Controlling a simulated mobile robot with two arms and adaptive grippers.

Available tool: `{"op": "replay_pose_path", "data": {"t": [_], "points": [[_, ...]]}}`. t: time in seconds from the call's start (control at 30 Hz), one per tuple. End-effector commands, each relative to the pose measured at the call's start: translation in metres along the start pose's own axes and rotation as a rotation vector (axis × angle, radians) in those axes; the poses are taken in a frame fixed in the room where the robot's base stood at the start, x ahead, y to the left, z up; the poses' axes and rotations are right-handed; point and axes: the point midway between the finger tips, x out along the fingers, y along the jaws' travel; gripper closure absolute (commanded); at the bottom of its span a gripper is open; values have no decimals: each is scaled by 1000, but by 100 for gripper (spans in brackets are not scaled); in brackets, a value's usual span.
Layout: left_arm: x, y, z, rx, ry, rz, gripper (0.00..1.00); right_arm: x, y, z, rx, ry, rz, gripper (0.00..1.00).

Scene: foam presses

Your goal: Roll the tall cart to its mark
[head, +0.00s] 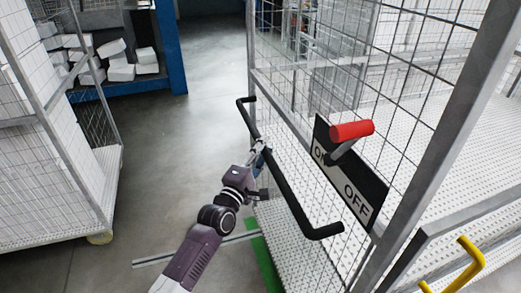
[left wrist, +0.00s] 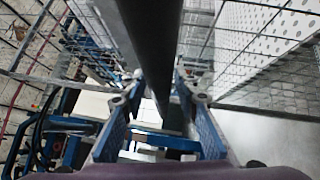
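A tall cart with grey posts and wire mesh sides (head: 283,110) fills the right of the head view. Its black handle bar (head: 290,195) runs slanting along its near side. My left gripper (head: 261,158) is at the upper part of this bar. In the left wrist view the black bar (left wrist: 150,60) passes between the two blue fingers of my left gripper (left wrist: 161,82). Whether the fingers press on the bar is not clear. A green strip (head: 263,262) shows on the floor beside the cart; part of it is hidden. My right gripper is out of view.
Another mesh cart (head: 62,195) with a white perforated base stands at the left. White blocks (head: 120,65) lie on a blue-framed rack behind it. An ON/OFF panel with a red lever (head: 352,130) and a yellow handle (head: 468,262) are at right. Grey floor (head: 190,130) is clear between the carts.

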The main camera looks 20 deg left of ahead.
Motion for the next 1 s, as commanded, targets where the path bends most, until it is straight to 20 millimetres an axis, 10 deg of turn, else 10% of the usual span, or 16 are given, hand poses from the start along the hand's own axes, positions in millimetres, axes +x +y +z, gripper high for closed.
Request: {"op": "replay_pose_path", "data": {"t": [0.47,1.0], "points": [[-11,-2,-3,0,4,-2,64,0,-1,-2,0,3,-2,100],[-104,-1,-2,1,2,-2,64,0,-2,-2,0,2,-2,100]]}}
